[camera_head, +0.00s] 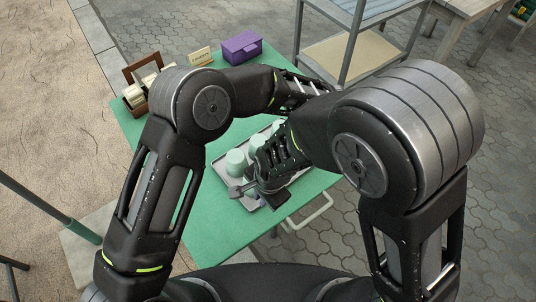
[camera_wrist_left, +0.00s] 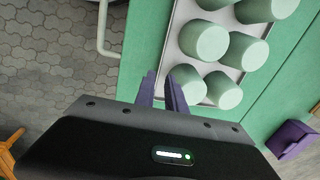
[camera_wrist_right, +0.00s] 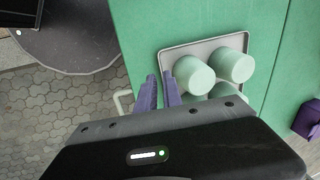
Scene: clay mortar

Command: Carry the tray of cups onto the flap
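The grey tray (camera_head: 232,202) lies on the green table, partly hidden by my right arm. The tray rim (camera_wrist_left: 172,40) and cups (camera_wrist_left: 205,42) show in the left wrist view. In the right wrist view the tray rim (camera_wrist_right: 195,43) carries cups (camera_wrist_right: 232,66). My left gripper (camera_wrist_left: 160,74) has its purple fingers close together on either side of the tray's long rim. My right gripper (camera_wrist_right: 160,76) holds the same rim nearer the other end. My left gripper is hidden behind my right arm in the head view.
The green table (camera_head: 215,228) has bare surface around the tray. A pale handle (camera_head: 310,213) juts from its edge. A purple box (camera_head: 242,47), a small sign (camera_head: 200,56) and a brown wooden holder (camera_head: 140,75) stand at the far end. A metal shelf (camera_head: 345,50) stands behind.

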